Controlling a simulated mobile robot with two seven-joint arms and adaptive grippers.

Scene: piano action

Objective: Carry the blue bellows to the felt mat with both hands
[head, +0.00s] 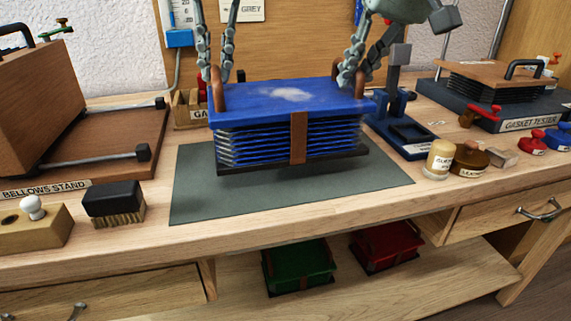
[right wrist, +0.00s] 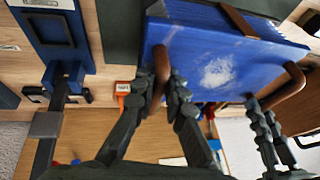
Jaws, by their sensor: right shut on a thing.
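The blue bellows (head: 265,110), with a blue top, dark pleats, a brown strap and a brown loop handle at each end, is level over the grey-green felt mat (head: 200,195). A small gap seems to lie beneath it, but contact is hard to judge. My left gripper (head: 215,72) is shut on its left handle. My right gripper (head: 354,78) is shut on its right handle, partly hidden by the fingers. In the right wrist view the bellows' pale-scuffed top (right wrist: 200,40) shows, with my right fingers (right wrist: 166,88) around the near handle.
The bellows stand (head: 90,145) and a brush (head: 113,203) are to the left. A blue stand (head: 405,135), small jars (head: 440,158) and the gasket tester (head: 495,105) are to the right. Green (head: 298,264) and red (head: 387,246) bellows sit on the shelf below.

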